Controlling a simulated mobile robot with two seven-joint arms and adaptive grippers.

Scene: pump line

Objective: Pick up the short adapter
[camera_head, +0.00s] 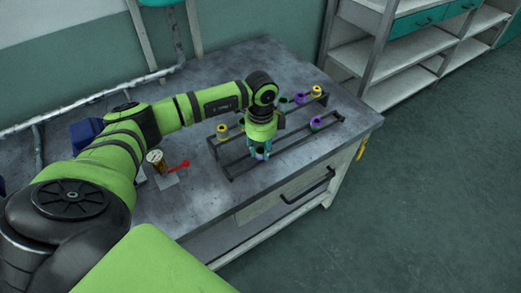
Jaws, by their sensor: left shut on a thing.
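My left gripper (262,152) points down at the front rail of the dark rack (285,140) on the workbench. Other adapters stand in the rack: a yellow one (222,131) at the left, a purple one (316,123) on the front rail, and a purple one (300,98) and a yellow one (316,91) at the back right. A greenish one (283,102) shows partly behind my arm. Which is the short one is unclear. My right gripper is out of view.
The grey workbench (230,205) has a drawer with a dark handle (307,187). A small brass-coloured piece (156,159) and a red item (181,164) lie left of the rack. Shelves (425,45) stand at the back right. The bench's front right is clear.

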